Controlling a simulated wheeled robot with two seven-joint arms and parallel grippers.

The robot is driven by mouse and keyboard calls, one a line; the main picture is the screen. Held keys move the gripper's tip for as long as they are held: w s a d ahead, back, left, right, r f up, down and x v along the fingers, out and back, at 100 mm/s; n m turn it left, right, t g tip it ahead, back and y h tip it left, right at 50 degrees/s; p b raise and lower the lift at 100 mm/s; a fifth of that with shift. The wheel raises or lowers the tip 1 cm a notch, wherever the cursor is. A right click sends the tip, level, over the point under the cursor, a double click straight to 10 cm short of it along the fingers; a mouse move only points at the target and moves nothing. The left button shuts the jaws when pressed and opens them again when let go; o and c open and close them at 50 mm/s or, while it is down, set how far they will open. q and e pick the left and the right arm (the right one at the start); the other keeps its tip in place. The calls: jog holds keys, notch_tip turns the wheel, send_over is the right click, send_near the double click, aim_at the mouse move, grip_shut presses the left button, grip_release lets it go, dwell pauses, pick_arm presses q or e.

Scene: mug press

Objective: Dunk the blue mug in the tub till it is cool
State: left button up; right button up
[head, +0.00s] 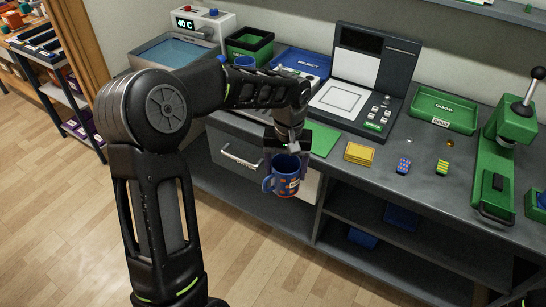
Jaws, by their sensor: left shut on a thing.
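A blue mug (284,181) with an orange pattern hangs upright in my left gripper (287,158), in front of the bench's front edge. My left gripper is shut on it. The mug's handle points left in the head view. The tub (172,52), a grey basin of blue water, stands at the bench's back left, away from the mug. A display reading 40 C (186,23) is on the white unit behind it. My left arm hides the tub's front right part. My right gripper is not in view.
A green bin (249,42) and a blue REJECT tray (303,61) stand right of the tub.

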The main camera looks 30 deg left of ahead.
pick_arm(q)
jog(key=d+f+m, duration=0.2)
jog(key=d+f, duration=0.3)
jog(key=f, duration=0.2)
jog(key=s+d+f+m, duration=0.1)
jog(key=d+f+m, duration=0.2)
jog(key=f, duration=0.5)
jog(key=shift+d, duration=0.9)
